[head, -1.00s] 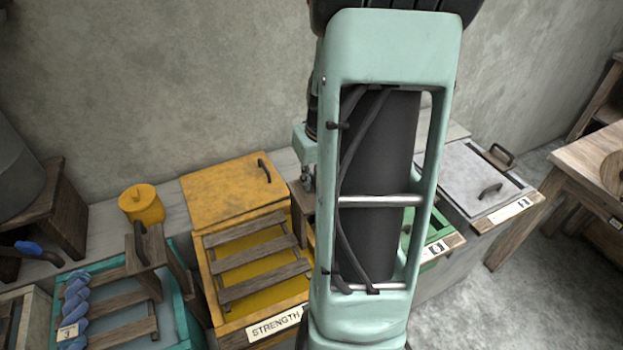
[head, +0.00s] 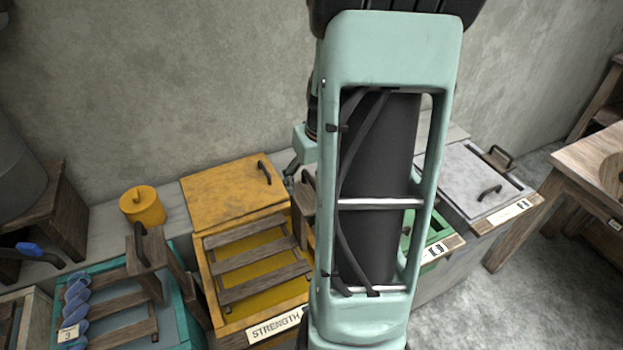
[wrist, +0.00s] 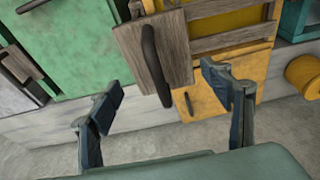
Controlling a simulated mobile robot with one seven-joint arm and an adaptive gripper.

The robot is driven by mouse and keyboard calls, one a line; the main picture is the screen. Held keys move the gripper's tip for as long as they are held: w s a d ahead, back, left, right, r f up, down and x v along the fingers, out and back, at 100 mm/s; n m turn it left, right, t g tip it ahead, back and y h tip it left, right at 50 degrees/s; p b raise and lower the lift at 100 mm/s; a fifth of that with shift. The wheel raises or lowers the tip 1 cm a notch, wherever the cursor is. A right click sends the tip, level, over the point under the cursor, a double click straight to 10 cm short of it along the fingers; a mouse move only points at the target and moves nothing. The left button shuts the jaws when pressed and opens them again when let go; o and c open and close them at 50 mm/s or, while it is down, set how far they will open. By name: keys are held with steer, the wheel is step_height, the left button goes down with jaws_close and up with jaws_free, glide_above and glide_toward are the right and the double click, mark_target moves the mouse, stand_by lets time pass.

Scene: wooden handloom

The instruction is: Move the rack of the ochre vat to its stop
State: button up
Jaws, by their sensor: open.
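The ochre vat (head: 204,270) stands in the middle left of the head view, its rack (head: 255,268) of wooden slats lying over the yellow liquid. A wooden end block with a dark upright handle (wrist: 154,62) stands at the vat's side in the wrist view. In the head view this block (head: 304,208) is partly hidden behind my arm. My gripper (wrist: 168,93) is open, its two fingers apart on either side of the handle's lower end in the picture. Nothing is held. I cannot tell how far the handle is below the fingertips.
The ochre lid (head: 225,192) lies behind the opening. A yellow pot (head: 142,206) stands on the ledge. A teal vat (head: 188,305) with its own rack and blue yarn is to the left. A green vat (wrist: 75,45) and a grey vat (head: 475,178) are on the other side.

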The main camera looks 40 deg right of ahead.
step_height(320, 180, up, 7)
steer(key=p, duration=0.4)
steer(key=shift+f, duration=0.1)
stand_by(0.3)
